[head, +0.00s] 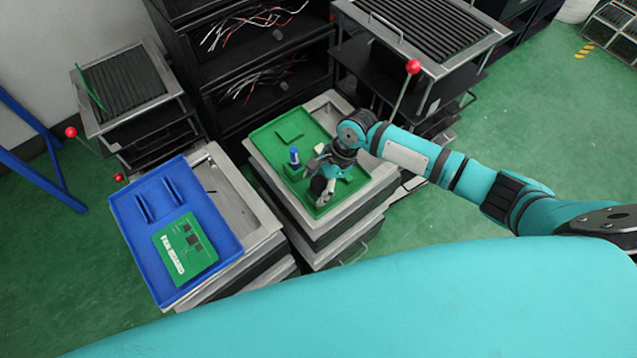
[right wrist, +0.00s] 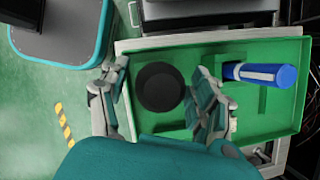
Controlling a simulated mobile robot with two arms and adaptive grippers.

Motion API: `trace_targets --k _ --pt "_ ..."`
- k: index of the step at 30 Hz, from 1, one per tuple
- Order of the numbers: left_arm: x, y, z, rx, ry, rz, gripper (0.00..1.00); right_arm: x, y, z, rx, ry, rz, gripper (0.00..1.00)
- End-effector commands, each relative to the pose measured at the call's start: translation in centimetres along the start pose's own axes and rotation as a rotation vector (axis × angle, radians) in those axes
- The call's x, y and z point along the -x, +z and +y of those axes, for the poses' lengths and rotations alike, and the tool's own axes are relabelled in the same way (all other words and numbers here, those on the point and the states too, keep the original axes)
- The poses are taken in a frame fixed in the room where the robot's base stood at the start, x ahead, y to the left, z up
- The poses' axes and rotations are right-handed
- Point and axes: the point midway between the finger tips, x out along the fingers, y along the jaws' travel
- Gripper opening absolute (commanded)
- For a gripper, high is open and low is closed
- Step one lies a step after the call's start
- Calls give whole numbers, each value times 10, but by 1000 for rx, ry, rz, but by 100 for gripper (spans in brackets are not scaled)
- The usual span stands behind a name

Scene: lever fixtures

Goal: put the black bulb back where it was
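The black bulb (right wrist: 160,86) shows as a dark round shape over the green tray (right wrist: 268,120) in the right wrist view. My right gripper (right wrist: 165,108) is open, with one finger on each side of the bulb. A narrow strip of green shows between the bulb and the left finger; the right finger is very close to it, and I cannot tell if it touches. In the head view my right gripper (head: 326,184) reaches down into the green tray (head: 268,143) and partly hides the bulb. My left gripper is not in view.
A blue and white cylinder (head: 295,157) stands in the green tray and shows in the right wrist view (right wrist: 260,74). A blue tray (head: 210,209) with a green board (head: 185,247) is at the left. Red-knobbed levers (head: 412,67) stand by the back fixtures.

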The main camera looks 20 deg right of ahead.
Motion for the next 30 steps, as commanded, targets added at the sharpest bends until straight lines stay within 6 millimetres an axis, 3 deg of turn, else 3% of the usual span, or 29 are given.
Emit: trace_targets --k 8,21,30 --pt "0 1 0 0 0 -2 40 7 1 0 1 -1 0 64" --pt "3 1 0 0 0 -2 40 93 1 -1 1 -2 0 64" --pt "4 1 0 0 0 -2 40 121 0 0 0 1 0 64"
